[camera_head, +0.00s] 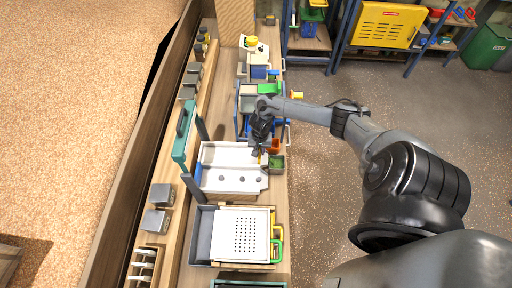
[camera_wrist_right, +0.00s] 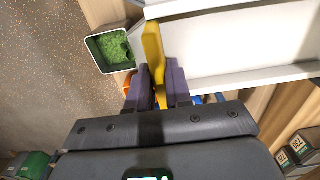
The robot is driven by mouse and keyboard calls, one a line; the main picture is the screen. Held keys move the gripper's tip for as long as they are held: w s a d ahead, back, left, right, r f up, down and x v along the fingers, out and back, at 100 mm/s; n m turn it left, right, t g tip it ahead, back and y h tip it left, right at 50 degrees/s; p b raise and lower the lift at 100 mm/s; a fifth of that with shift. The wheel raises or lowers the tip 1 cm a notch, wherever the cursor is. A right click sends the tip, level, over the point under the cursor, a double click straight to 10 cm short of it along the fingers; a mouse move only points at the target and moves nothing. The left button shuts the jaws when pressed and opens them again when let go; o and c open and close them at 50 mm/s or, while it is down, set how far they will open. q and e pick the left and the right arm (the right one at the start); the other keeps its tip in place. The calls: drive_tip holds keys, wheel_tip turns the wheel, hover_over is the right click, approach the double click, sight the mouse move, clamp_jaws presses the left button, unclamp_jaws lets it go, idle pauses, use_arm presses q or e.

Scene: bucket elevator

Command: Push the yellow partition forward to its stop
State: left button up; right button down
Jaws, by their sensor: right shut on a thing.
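The yellow partition (camera_wrist_right: 152,48) stands as a narrow upright strip in the right wrist view, at the end of a white tray. Its lower part runs between the two fingers of my right gripper (camera_wrist_right: 158,88), which are shut on it. In the head view only a small bit of the yellow partition (camera_head: 259,158) shows below my right gripper (camera_head: 260,146). The white tray (camera_head: 225,154) has a few grey lumps in it. The partition's far end and its stop cannot be made out. My left gripper is not in view.
A small green-filled bin (camera_wrist_right: 113,48) stands close beside the partition; it also shows in the head view (camera_head: 277,163). A perforated white tray (camera_head: 240,234) is nearer on the bench. A teal-topped frame (camera_head: 183,133) stands left of the white tray. The floor to the right is clear.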

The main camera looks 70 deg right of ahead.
sight(260, 149)
drive_tip(key=shift+s, duration=0.15)
drive_tip(key=c, duration=1.1)
unclamp_jaws()
drive_tip(key=shift+s+d, duration=0.1)
drive_tip(key=shift+s, duration=0.1)
drive_tip(key=shift+w, duration=0.1)
drive_tip(key=shift+r, duration=0.55)
wheel_tip(260, 149, up, 10)
drive_tip(key=shift+f+p, duration=0.1)
drive_tip(key=shift+p, duration=0.45)
